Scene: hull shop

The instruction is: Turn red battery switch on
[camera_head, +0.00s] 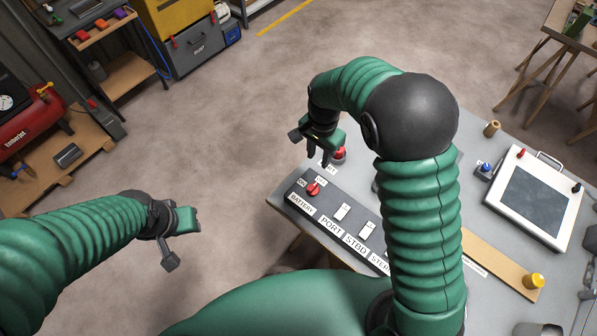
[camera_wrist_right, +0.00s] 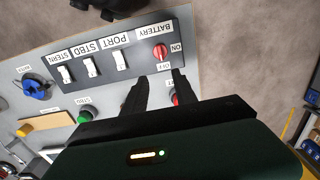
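The red battery switch (camera_head: 313,189) is a round knob at the left end of a dark panel (camera_head: 333,212), above the BATTERY label. In the right wrist view the red knob (camera_wrist_right: 160,52) has ON and OFF labels beside it; I cannot tell clearly which one it points to. My right gripper (camera_head: 318,148) is just beyond the switch in the head view. In the wrist view its two dark fingers (camera_wrist_right: 159,80) are apart and empty, with tips close to the knob but not around it. My left gripper (camera_head: 178,235) hangs away from the table, its fingers unclear.
PORT, STBD and STERN rocker switches (camera_wrist_right: 119,61) sit beside the knob. A red button (camera_head: 340,152) is near the right gripper. A blue knob (camera_head: 486,168), a white-framed screen (camera_head: 554,165) and a yellow knob (camera_head: 534,281) occupy the table's right.

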